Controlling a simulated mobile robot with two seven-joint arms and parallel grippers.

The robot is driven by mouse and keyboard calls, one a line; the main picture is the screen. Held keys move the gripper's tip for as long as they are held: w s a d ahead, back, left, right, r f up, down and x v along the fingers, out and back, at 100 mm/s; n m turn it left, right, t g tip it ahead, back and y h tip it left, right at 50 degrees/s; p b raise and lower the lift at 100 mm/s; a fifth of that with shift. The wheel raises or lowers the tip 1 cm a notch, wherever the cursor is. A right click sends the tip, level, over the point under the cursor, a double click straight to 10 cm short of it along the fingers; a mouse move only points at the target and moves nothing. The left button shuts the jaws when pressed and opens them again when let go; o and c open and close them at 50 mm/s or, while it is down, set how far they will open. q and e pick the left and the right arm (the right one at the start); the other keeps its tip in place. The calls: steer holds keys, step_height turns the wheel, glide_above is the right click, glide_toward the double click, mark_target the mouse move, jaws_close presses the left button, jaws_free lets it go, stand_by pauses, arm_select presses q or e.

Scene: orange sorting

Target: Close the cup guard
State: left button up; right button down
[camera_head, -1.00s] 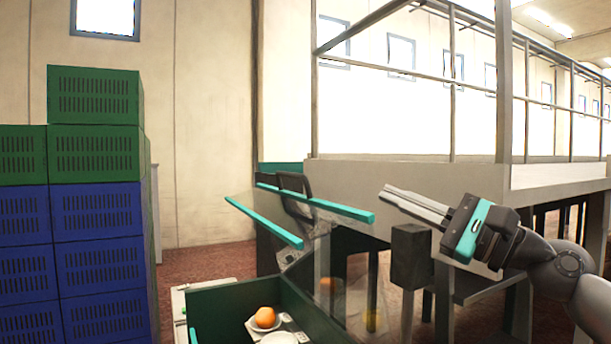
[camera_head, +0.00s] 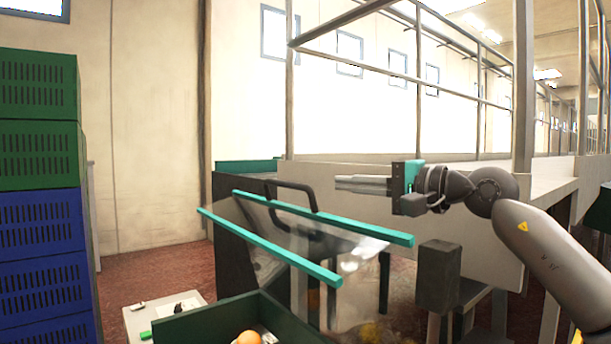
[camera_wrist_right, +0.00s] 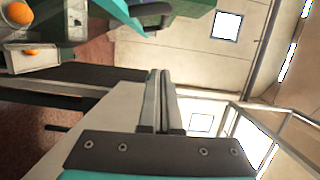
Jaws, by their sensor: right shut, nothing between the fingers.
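The cup guard is a clear panel (camera_head: 335,250) edged by two teal bars, the front one (camera_head: 270,247) and the rear one (camera_head: 325,218). A dark looped handle (camera_head: 291,187) stands at the rear bar. The panel slopes beside the green-walled box. My right gripper (camera_head: 340,184) is shut and empty, its fingers pointing left, a little above the rear bar and right of the handle, apart from both. In the right wrist view its shut fingers (camera_wrist_right: 158,75) show, with part of a dark handle-like piece (camera_wrist_right: 150,12) at the top. My left gripper is out of view.
An orange (camera_head: 248,338) sits in the green-walled box (camera_head: 205,322) at the bottom. A grey post (camera_head: 438,275) stands right of the guard. Stacked green and blue crates (camera_head: 38,210) fill the left. A pale platform (camera_head: 345,172) with rails lies behind my right arm.

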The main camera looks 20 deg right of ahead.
steer(key=shift+w+a+f+p, duration=0.1)
steer(key=shift+w+a+p, duration=0.4)
steer(key=shift+a, duration=0.65)
steer(key=shift+w+a+p, duration=0.4)
steer(key=shift+w+a, duration=0.1)
steer(key=shift+a, duration=0.6)
steer(key=shift+w+a+f+p, duration=0.1)
steer(key=shift+w+a+p, duration=0.4)
steer(key=shift+a, duration=0.65)
